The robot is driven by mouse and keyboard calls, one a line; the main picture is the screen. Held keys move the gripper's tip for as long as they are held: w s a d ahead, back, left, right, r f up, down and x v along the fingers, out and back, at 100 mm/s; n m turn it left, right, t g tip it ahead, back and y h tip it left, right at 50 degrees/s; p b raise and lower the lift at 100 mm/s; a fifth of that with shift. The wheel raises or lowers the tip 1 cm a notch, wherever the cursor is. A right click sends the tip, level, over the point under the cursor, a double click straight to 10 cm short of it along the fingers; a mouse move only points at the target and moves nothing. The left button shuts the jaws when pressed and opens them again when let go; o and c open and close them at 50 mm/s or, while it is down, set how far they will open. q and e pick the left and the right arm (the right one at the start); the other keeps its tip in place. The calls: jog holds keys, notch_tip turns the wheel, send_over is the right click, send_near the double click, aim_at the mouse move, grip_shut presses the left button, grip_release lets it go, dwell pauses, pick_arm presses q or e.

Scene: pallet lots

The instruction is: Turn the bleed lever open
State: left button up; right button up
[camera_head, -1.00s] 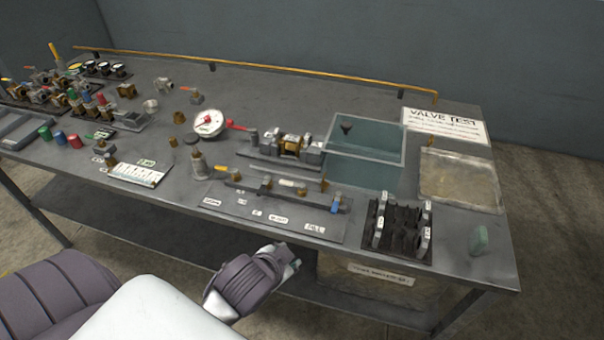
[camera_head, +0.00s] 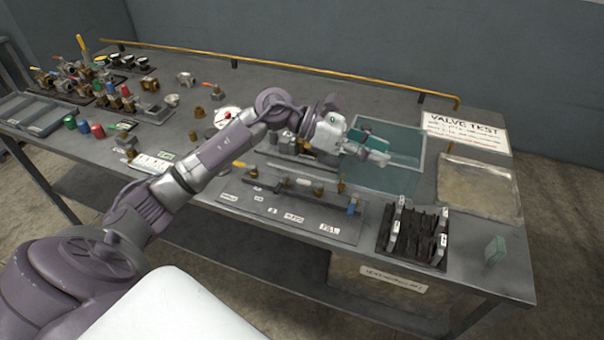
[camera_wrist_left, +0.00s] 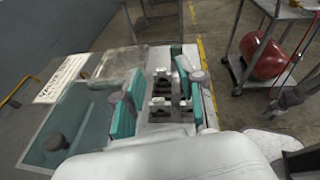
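My left gripper (camera_head: 372,152) is over the near part of the clear teal-walled tank at the table's right, and it looks empty. In the left wrist view its two teal-padded fingers (camera_wrist_left: 156,100) are spread apart. A flat manifold plate (camera_head: 262,208) with several fittings lies at the table's front. A yellow lever (camera_head: 240,164) is near its left end and a blue part (camera_head: 352,206) at its right end. The labels are too small to read surely, so I cannot tell which part is the bleed lever.
The tank (camera_head: 414,140) stands behind the plate. A black rack (camera_head: 416,236) with upright grey parts stands right of the plate. A clear tray (camera_head: 480,188) and green block (camera_head: 495,250) are farther right. My left arm hides part of the table's middle.

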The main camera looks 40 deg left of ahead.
pick_arm(q)
jog(key=a+f+m+g+y, duration=0.25)
jog(key=a+y, duration=0.25)
jog(key=a, duration=0.6)
jog(key=g+y, duration=0.2)
jog(key=y, duration=0.2)
send_near(305, 181)
jog(key=shift+m+t, duration=0.25)
jog(key=p+x, duration=0.1)
jog(key=x, duration=0.3)
jog(key=p+x, duration=0.1)
jog(key=x, duration=0.2)
jog(key=shift+s+d+f+p, duration=0.2)
jog(key=shift+f+p, duration=0.15)
jog(key=shift+p, duration=0.05)
grip_shut()
